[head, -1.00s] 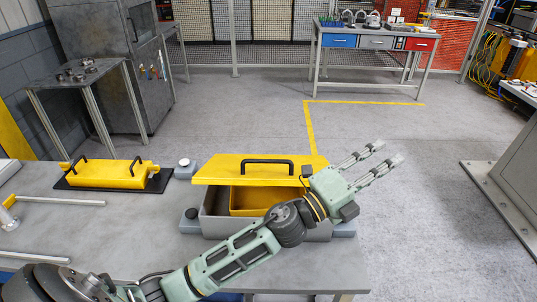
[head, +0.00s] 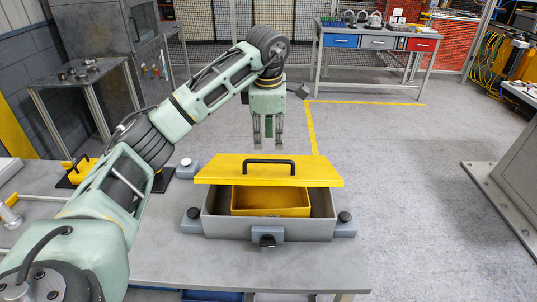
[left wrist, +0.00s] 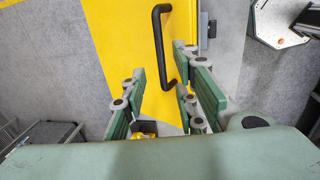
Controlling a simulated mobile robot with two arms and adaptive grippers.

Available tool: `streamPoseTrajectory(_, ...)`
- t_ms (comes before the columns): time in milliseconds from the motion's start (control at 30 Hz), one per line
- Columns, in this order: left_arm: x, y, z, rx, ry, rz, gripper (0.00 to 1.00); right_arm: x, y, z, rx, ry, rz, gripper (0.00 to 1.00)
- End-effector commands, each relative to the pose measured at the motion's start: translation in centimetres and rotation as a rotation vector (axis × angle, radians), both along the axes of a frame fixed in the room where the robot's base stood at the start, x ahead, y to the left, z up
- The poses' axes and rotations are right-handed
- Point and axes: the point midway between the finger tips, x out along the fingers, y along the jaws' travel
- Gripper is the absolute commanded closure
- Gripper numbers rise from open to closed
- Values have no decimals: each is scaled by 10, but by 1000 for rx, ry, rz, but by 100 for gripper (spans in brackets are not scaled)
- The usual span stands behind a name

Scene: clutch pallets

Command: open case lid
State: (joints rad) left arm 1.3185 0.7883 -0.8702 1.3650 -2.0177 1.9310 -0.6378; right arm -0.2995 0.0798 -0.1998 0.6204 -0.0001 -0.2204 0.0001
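The grey case (head: 270,228) stands on the table with a yellow inner tray (head: 270,209) showing in its front opening. The yellow lid (head: 215,173) sits at the rear, above the case rim, with a gap at the front. Its black bar handle (head: 268,162) is on top. My left gripper (head: 268,145) points down just behind and above the handle in the head view; its fingers are apart and empty. In the left wrist view the handle (left wrist: 157,45) lies ahead of the parted fingers of the left gripper (left wrist: 160,68), apparently untouched. My right gripper is not in view.
Grey blocks with black knobs (head: 344,216) flank the case. A front latch (head: 267,238) is at its near side. The table right of the case is narrow; the floor beyond is clear.

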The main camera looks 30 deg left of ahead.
Motion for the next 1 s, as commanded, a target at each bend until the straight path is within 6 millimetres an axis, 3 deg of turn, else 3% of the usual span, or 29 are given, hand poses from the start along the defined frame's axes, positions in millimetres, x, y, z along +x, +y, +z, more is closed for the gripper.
streamPoseTrajectory(133, 0, 5, -10, 11, 10, 6, 73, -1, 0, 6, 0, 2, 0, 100)
streamPoseTrajectory(500, 7, 8, -64, 7, 8, 4, 73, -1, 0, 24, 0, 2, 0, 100)
streamPoseTrajectory(900, 9, 8, -75, 6, 4, 3, 73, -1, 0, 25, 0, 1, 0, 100)
streamPoseTrajectory(1000, 9, 8, -75, 6, 5, 3, 81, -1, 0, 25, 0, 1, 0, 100)
